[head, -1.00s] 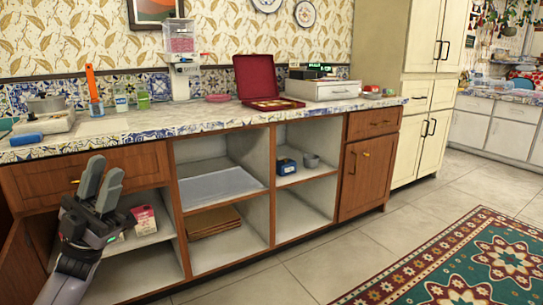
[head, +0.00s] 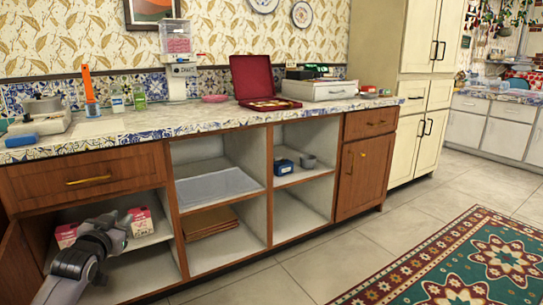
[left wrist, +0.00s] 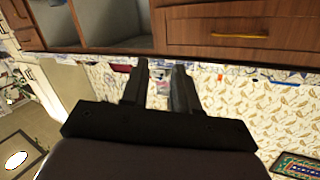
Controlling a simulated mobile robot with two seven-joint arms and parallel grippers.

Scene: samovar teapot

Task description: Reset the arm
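My left arm (head: 85,262) is bent low in front of the open lower-left cabinet in the head view. Its gripper end covers part of the lower shelf there, and its fingers cannot be made out clearly. In the left wrist view the left gripper (left wrist: 161,66) shows two dark fingers with a gap between them and nothing held. The wrist view is upside down, with wooden drawer fronts at the top and wallpaper below. My right gripper is not in view.
The open cabinet holds pink-and-white boxes (head: 141,221). The countertop (head: 190,121) above bears a red open case (head: 252,80), a white dispenser (head: 181,78) and a cash-register-like box (head: 320,89). Tiled floor (head: 330,252) is free at right, with a patterned rug (head: 440,285).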

